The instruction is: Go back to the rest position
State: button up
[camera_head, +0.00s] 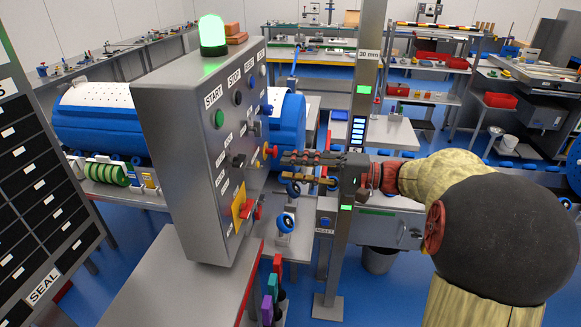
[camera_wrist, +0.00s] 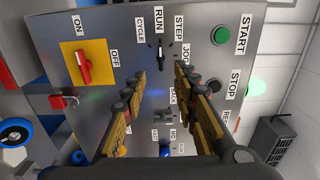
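My gripper (camera_head: 286,169) reaches left toward the grey control box (camera_head: 168,130), its fingers pointing at the labelled face. In the wrist view my gripper (camera_wrist: 160,74) has its two fingers apart, with nothing between them. A black selector knob (camera_wrist: 160,47) marked CYCLE, RUN and STEP shows just beyond the fingertips, turned about toward RUN. I cannot tell exactly how far the tips are from the panel, but they seem apart from it. The red ON/OFF switch (camera_wrist: 84,68) on its yellow plate is left of the fingers. The green START button (camera_wrist: 221,35) is at the upper right.
A green lamp (camera_head: 212,35) glows on the box. A steel post (camera_head: 352,130) stands close to my gripper. A blue drum (camera_head: 100,115) lies behind the box. A bench top (camera_head: 170,285) is below, with coloured handles (camera_head: 271,290) at its edge.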

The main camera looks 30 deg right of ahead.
jog(key=s+a+f+m+g+h, duration=0.1)
jog(key=s+f+g+h, duration=0.4)
jog(key=f, duration=0.4)
jog(key=s+a+f+m+g+h, duration=0.1)
jog(key=s+a+f+g+h, duration=0.15)
jog(key=s+f, duration=0.5)
jog(key=s+r+n+t+h, duration=0.1)
jog(key=s+r+n+h, duration=0.1)
jog(key=s+n+h, duration=0.7)
jog(key=s+a+r+t+y, duration=0.1)
jog(key=a+r+y, duration=0.1)
jog(key=a, duration=0.3)
jog(key=shift+s+a+r, duration=0.15)
jog(key=shift+a+r, duration=0.15)
jog(key=shift+r, duration=0.25)
